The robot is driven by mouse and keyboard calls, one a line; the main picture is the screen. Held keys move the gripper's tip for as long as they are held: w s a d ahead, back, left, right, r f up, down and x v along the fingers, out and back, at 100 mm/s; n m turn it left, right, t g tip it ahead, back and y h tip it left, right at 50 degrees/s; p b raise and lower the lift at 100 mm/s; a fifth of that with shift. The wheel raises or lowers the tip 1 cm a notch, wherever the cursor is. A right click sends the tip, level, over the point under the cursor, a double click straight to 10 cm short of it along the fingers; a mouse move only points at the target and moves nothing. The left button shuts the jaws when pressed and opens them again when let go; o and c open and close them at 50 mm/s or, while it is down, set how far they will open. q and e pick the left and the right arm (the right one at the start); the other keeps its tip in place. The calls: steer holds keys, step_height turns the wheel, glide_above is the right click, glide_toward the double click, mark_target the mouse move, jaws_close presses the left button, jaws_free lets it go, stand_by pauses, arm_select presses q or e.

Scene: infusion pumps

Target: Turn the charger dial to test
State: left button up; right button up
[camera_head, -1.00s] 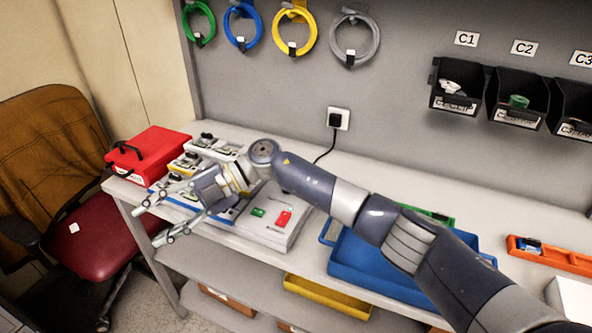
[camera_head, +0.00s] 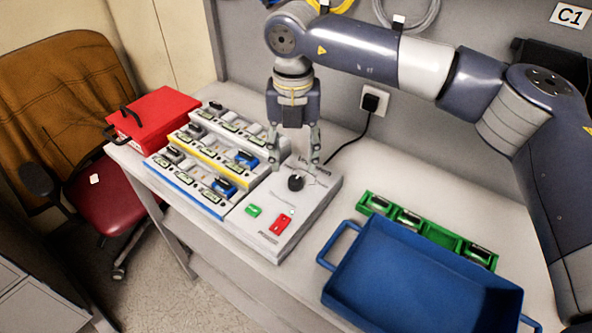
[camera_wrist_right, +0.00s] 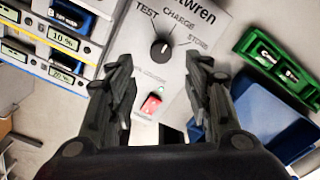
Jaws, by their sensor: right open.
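The black charger dial (camera_head: 296,182) sits on the back part of the light grey charger panel (camera_head: 258,236). In the right wrist view the dial (camera_wrist_right: 160,51) lies below the printed labels TEST, CHARGE and STORE. Its white mark points roughly upward, and I cannot tell exactly which label it meets. My right gripper (camera_head: 294,162) points down above the dial, with its fingers apart on either side and nothing between them. In the right wrist view the open fingers (camera_wrist_right: 164,66) appear slightly below the dial and look clear of it. My left gripper is not in view.
A tiered rack (camera_head: 212,163) with several battery slots adjoins the charger on the left. A red case (camera_head: 160,118) is beyond it. A blue tray (camera_head: 420,270) and green holder (camera_head: 446,237) are on the right. The charger's red switch (camera_head: 280,224) is near its front.

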mark_target(295, 180)
step_height(295, 180, down, 3)
steer(key=shift+w+d+f+p, duration=0.1)
steer(key=shift+d+f+p, duration=0.1)
steer(key=shift+p, duration=0.1)
steer(key=shift+a+f, duration=0.1)
steer(key=shift+f, duration=1.4)
steer(key=shift+c, duration=0.2)
steer(key=c, duration=0.9)
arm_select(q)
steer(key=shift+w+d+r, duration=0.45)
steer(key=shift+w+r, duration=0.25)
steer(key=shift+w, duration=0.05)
arm_select(e)
steer(key=shift+c, duration=0.6)
